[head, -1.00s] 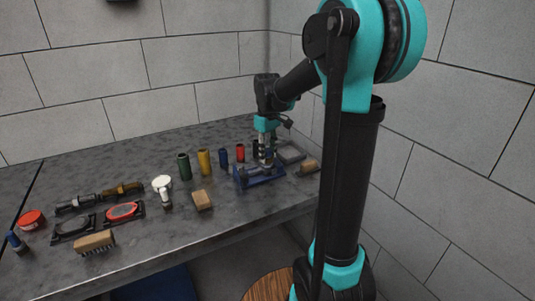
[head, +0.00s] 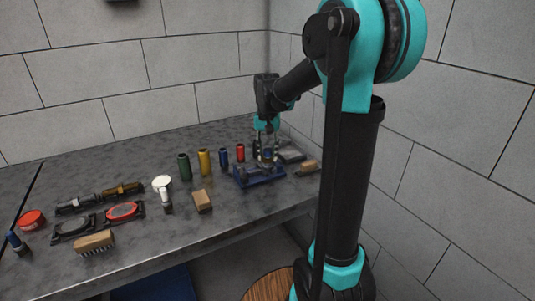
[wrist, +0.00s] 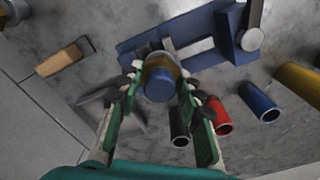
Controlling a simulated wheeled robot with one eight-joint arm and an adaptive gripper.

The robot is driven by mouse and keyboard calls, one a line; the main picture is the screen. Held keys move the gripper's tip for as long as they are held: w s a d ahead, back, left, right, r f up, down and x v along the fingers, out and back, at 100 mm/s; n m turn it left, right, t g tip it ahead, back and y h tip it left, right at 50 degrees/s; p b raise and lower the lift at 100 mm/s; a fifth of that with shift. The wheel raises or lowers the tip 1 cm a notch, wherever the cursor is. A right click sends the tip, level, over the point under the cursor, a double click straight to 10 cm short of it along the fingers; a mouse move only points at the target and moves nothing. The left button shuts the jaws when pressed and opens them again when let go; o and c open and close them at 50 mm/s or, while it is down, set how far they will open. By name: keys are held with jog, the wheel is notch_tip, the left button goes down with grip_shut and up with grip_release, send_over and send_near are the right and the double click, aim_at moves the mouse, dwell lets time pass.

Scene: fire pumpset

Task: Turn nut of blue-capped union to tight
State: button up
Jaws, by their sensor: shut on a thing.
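The blue-capped union (wrist: 160,82) stands upright in the blue fixture (wrist: 135,52), its cap facing the wrist camera. A brass-coloured band shows just behind the cap. In the head view the blue cap (head: 267,153) shows small above the blue fixture (head: 260,178). My gripper (wrist: 160,90) points down, with one finger on each side of the union, shut on it. The fingertips partly hide its sides, so the exact contact on the nut is hard to see. In the head view my gripper (head: 267,150) is over the fixture.
Close by stand a black cylinder (wrist: 180,132), a red cylinder (wrist: 219,116), a blue cylinder (wrist: 259,100) and a yellow one (wrist: 300,80). A wooden-backed brush (wrist: 62,60) and a grey tray (head: 290,153) lie near the fixture.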

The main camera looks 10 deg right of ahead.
jog(key=m, duration=0.4)
jog(key=shift+m, duration=2.1)
jog(key=o, duration=1.2)
jog(key=shift+c, duration=0.2)
notch_tip(320, 180, up, 12)
jog(key=shift+s, duration=0.1)
